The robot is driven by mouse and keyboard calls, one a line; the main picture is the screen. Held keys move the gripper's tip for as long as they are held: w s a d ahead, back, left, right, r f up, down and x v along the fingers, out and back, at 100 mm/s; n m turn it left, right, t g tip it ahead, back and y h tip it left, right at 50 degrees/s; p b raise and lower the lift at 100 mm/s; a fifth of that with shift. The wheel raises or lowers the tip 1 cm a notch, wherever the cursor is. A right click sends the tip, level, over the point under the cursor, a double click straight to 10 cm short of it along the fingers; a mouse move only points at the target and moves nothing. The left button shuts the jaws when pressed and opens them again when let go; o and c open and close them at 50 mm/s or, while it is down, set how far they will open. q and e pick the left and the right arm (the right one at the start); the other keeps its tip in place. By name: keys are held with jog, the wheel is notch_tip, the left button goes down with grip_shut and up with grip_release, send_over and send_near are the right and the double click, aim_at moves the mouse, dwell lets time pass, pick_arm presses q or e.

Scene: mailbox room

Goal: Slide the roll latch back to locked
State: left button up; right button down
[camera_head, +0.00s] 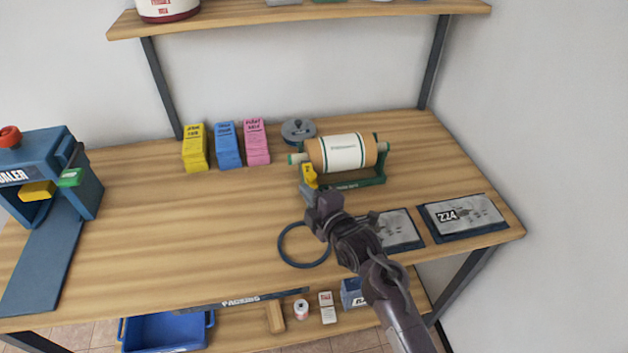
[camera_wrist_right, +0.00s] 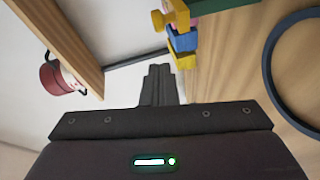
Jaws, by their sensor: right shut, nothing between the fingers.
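A paper roll (camera_head: 341,153) with a white, green-edged label lies in a green stand (camera_head: 362,182) at the back right of the bench. A yellow latch (camera_head: 309,174) sits at the stand's left front end. My right gripper (camera_head: 307,189) is shut and empty, with its tips just in front of and below the latch; I cannot tell whether they touch it. In the right wrist view, the shut fingers (camera_wrist_right: 158,82) show in the middle, and a yellow piece that looks like the latch (camera_wrist_right: 174,14) is at the top. My left gripper is out of view.
Yellow, blue and pink stacks (camera_head: 228,146) and a grey round item (camera_head: 298,130) stand behind. A dark ring (camera_head: 283,245) and two dark-framed plates (camera_head: 463,217) lie near the front. A blue sealer (camera_head: 52,170) stands at left. The bench's middle left is clear.

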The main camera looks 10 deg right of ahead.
aim_at(314, 186)
jog(key=shift+w+d+f+p, duration=0.2)
jog(key=shift+w+d, duration=0.25)
jog(key=shift+w, duration=0.3)
jog(key=shift+w+d+f+p, duration=0.15)
jog(key=shift+w+d, duration=0.3)
jog(key=shift+w, duration=0.25)
